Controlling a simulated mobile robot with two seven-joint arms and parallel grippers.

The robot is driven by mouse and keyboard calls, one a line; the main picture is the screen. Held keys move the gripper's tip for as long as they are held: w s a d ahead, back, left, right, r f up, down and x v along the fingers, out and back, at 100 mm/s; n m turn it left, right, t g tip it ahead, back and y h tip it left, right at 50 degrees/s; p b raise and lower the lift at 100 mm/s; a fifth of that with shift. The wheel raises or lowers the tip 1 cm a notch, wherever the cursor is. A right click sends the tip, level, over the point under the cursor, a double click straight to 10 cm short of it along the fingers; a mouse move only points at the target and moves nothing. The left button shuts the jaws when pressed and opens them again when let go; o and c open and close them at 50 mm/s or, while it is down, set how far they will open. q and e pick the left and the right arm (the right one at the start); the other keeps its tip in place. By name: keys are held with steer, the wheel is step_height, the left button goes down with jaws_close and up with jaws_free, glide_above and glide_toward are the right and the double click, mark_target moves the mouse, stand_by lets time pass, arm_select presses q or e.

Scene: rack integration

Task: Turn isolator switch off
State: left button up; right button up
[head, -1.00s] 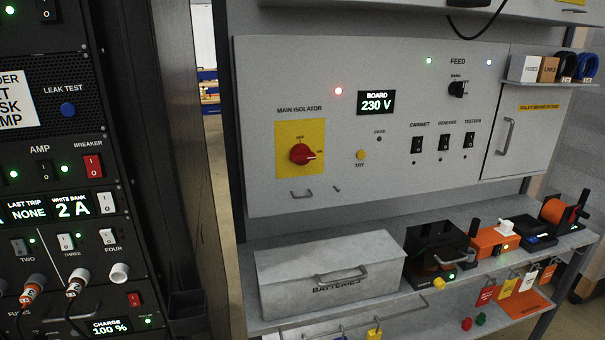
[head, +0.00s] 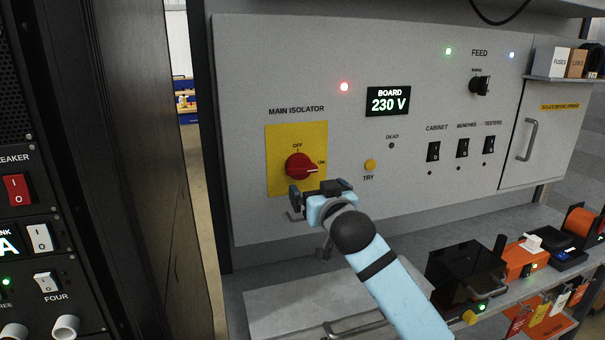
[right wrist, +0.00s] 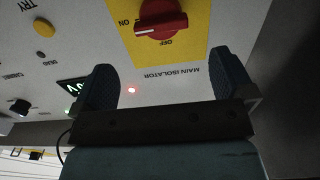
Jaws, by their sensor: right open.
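The red main isolator knob (head: 299,167) sits on a yellow plate (head: 312,135) on the grey panel. Its pointer faces right, at ON; the OFF mark is above it. My right gripper (head: 318,190) is open and empty, just below and in front of the knob. In the right wrist view the picture is upside down; the knob (right wrist: 160,18) shows at the top, beyond the spread fingers (right wrist: 163,82), and nothing is between them. I cannot tell the exact gap to the panel. My left gripper is not in view.
The board display (head: 388,101) reads 230 V, with a red lamp (head: 344,87) lit left of it. A yellow TRY button (head: 370,165) is right of the knob. A black rack (head: 120,150) stands at left.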

mark_target(303, 174)
steer(key=p+x, duration=0.1)
steer(key=x, duration=0.9)
steer(key=shift+w+a, duration=0.1)
steer(key=shift+w, duration=0.1)
steer(key=c, duration=0.8)
